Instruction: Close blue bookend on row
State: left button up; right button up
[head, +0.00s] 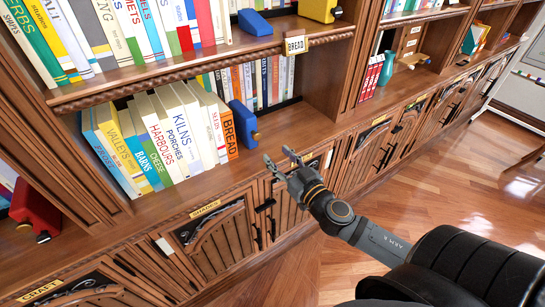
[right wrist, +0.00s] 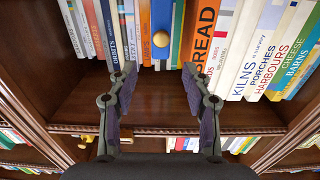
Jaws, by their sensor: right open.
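The blue bookend (head: 243,124) stands on the middle shelf at the right end of the book row, beside the orange BREAD book (head: 228,130). In the right wrist view the bookend (right wrist: 161,14) shows at the top middle with a yellow knob (right wrist: 161,39), and the BREAD book (right wrist: 203,35) is to its right. Whether the bookend touches the book, I cannot tell. My right gripper (head: 278,155) is open and empty at the shelf's front edge, in front of the bookend and apart from it. In the right wrist view its fingers (right wrist: 160,70) are spread below the knob. My left gripper is not in view.
The shelf board (head: 290,125) right of the bookend is bare. Another blue bookend (head: 255,22) and a yellow one (head: 318,10) stand on the upper shelf. A red bookend (head: 35,208) is at far left.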

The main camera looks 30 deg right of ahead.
aim_at(258, 137)
jog(key=w+b, duration=0.1)
jog(key=w, duration=0.2)
jog(key=w+b, duration=0.1)
jog(key=w, duration=0.2)
jog(key=w+a+b, duration=0.1)
jog(key=w+b, duration=0.1)
jog(key=w, duration=0.1)
jog(key=shift+w+f, duration=0.2)
jog(key=shift+w, duration=0.5)
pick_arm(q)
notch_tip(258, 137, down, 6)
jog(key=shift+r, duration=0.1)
pick_arm(e)
grip_shut()
